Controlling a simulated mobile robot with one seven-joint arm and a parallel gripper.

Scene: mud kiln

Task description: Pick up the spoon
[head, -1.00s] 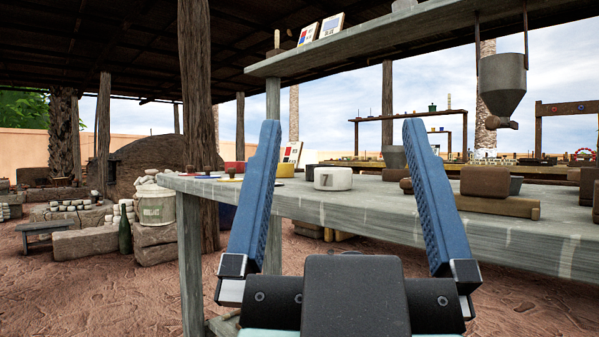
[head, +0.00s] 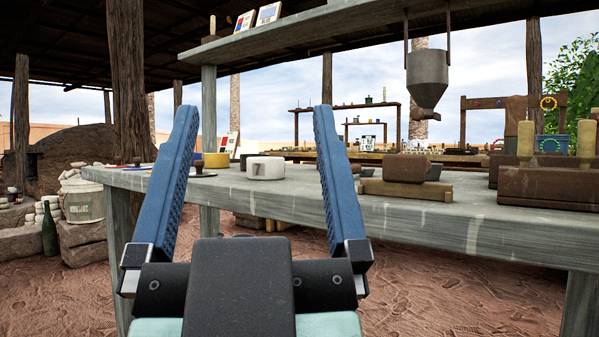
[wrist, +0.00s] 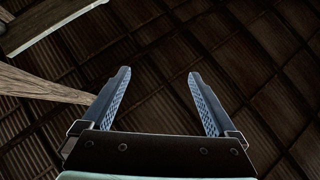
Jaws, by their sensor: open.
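My gripper (head: 250,125) is open and empty, its two blue fingers spread wide and pointing up in front of the grey workbench (head: 440,218). I cannot make out a spoon in either view. Small things at the bench's far left are too small to tell, and my left finger hides part of that end.
A metal hopper (head: 427,78) hangs above. A shelf (head: 290,40) crosses over the bench. A wooden post (head: 127,80) stands at left. Dirt floor lies below.

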